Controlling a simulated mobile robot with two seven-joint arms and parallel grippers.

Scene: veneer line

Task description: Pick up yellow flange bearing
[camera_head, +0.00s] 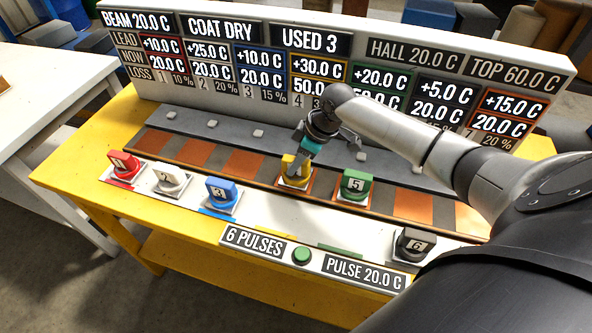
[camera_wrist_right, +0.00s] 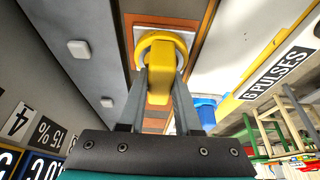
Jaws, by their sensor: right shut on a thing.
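In the right wrist view the yellow bearing (camera_wrist_right: 166,62) shows a round flange with an upright block. My right gripper (camera_head: 303,157) comes down on it from above and is shut on the block. The two fingers of the right gripper (camera_wrist_right: 160,88) lie on either side of the block. The bearing's lower side is partly hidden. My left gripper is in neither view.
On the row stand red 1 (camera_head: 124,166), white 2 (camera_head: 168,178), blue 3 (camera_head: 222,194), green 5 (camera_head: 355,186) and dark 6 (camera_head: 412,244). A sign board (camera_head: 330,22) stands behind. A green button (camera_head: 301,255) is in front.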

